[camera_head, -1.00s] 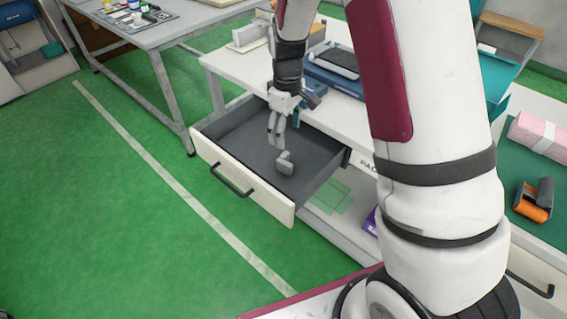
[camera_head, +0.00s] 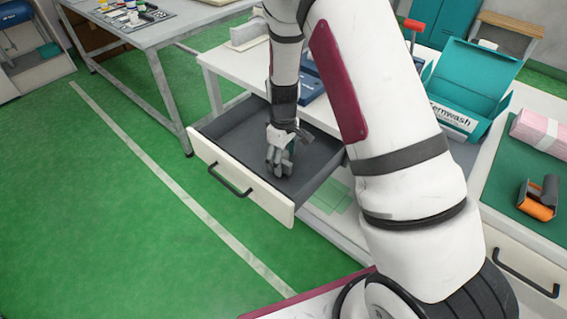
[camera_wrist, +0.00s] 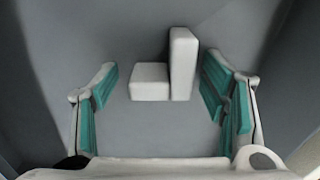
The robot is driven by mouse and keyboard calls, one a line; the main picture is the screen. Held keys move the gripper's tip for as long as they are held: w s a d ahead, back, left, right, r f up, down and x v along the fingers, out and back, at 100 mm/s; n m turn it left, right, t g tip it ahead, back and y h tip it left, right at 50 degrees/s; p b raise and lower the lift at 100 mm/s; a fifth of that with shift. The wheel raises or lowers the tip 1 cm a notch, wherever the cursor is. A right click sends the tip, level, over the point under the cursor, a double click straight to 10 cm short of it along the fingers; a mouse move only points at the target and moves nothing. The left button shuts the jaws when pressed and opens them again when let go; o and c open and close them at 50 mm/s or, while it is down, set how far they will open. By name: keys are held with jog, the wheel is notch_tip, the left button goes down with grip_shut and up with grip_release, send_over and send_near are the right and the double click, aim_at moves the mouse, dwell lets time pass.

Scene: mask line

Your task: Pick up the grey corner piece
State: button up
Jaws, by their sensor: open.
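The grey corner piece (camera_wrist: 182,65) is an L-shaped light grey block lying on the floor of the open drawer (camera_head: 226,178). In the wrist view it sits between the two teal-padded fingers of my gripper (camera_wrist: 160,90). The tall leg is close to the right finger, and a clear gap separates the short leg from the left finger. My gripper is open and points down into the drawer. In the head view my gripper (camera_head: 279,168) largely hides the corner piece.
The drawer's walls surround my gripper, with free floor to its left. A white workbench (camera_head: 222,62) stands above the drawer. A teal box (camera_head: 470,85), a pink roll (camera_head: 540,130) and an orange-black item (camera_head: 537,200) are to the right.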

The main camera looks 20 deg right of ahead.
jog(key=c, duration=0.9)
